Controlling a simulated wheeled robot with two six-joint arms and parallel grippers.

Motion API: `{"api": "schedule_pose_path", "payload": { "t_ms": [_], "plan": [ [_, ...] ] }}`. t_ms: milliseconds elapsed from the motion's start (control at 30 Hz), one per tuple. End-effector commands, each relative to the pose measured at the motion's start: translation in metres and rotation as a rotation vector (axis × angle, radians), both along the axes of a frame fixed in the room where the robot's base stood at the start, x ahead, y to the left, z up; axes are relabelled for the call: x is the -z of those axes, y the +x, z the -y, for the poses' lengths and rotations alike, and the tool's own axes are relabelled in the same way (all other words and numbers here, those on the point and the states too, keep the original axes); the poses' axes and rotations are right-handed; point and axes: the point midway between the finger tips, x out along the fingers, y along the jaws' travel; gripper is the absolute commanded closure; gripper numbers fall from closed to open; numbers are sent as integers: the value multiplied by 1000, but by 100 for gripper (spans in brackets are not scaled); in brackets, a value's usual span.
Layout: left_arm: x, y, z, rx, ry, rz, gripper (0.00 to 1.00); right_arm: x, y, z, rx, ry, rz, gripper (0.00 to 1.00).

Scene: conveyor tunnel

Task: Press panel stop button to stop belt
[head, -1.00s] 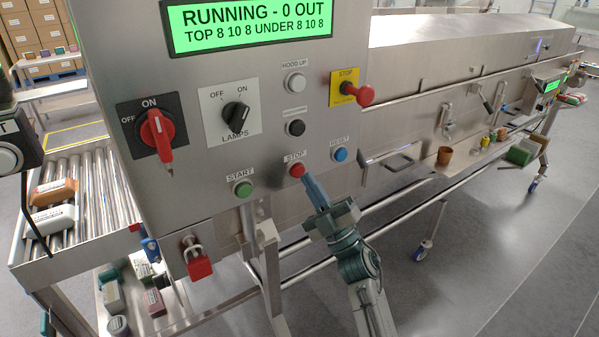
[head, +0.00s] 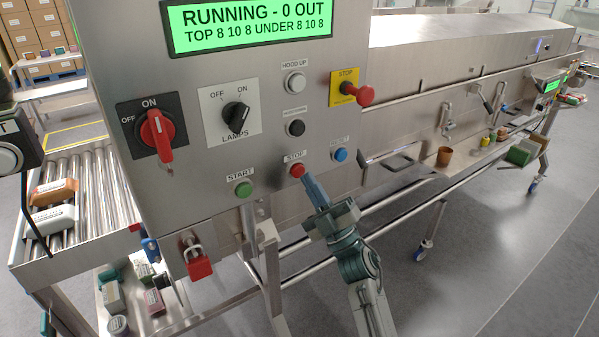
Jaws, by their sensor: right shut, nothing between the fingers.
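The red STOP button (head: 297,170) sits low on the steel control panel (head: 200,70), under its STOP label, between the green START button (head: 243,189) and the blue RESET button (head: 341,154). My right gripper (head: 309,182) is shut and empty, its fingertips just below and right of the red button. I cannot tell whether the tips touch the button. The green display (head: 248,25) reads "RUNNING - 0 OUT" and "TOP 8 10 8 UNDER 8 10 8". My left gripper is not in view.
A red mushroom emergency stop (head: 364,94) juts out at the panel's right. A red rotary switch (head: 157,134) and a black lamps switch (head: 236,116) are on the left. A red padlock (head: 199,266) hangs below. Packages lie on the roller conveyor (head: 100,190). Open floor lies right.

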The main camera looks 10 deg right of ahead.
Motion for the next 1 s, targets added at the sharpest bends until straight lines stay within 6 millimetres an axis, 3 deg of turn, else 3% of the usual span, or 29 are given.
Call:
{"api": "schedule_pose_path", "payload": {
  "t_ms": [1000],
  "plan": [
    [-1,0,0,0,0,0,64,0,12,-4,0,1,1,100]
  ]
}}
